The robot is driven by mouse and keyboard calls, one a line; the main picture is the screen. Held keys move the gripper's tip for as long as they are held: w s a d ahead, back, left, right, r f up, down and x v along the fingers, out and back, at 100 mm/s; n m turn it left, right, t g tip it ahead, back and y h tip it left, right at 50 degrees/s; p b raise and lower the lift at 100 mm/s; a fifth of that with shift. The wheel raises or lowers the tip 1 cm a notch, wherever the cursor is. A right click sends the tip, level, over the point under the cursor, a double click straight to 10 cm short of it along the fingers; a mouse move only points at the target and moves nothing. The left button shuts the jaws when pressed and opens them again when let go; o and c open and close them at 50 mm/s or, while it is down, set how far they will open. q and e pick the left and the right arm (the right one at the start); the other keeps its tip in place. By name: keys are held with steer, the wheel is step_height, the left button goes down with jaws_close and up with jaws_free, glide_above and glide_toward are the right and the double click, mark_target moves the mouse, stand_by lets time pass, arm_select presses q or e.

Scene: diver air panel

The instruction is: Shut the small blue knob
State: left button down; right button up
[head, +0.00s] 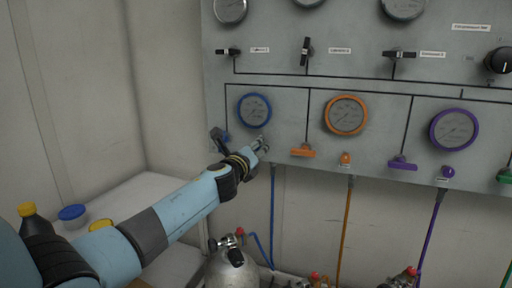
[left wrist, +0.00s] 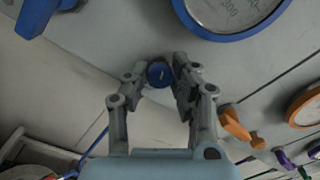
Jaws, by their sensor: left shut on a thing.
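The small blue knob (left wrist: 159,74) is on the grey panel (head: 290,75), just below the blue-rimmed gauge (head: 254,110). In the left wrist view it sits between the two fingertips of my left gripper (left wrist: 160,70). The gripper is shut on it, one finger on each side. In the head view my left gripper (head: 262,145) reaches the panel below the blue gauge and hides the knob. My right gripper is in neither view.
A larger blue lever handle (left wrist: 38,15) is left of the knob. To the right are an orange handle (head: 303,151), an orange knob (head: 345,159), a purple handle (head: 402,164) and a purple knob (head: 447,172). A gas cylinder (head: 230,270) stands below.

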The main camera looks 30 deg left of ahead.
arm_select(q)
steer(key=m, duration=0.5)
steer(key=shift+f+p, duration=0.15)
steer(key=shift+p, duration=0.25)
stand_by(0.3)
steer(key=c, duration=1.4)
jaws_free()
steer(key=shift+f, duration=0.1)
steer(key=o, duration=0.3)
steer(key=shift+s, duration=0.1)
steer(key=v, duration=1.2)
steer(key=shift+d, duration=0.1)
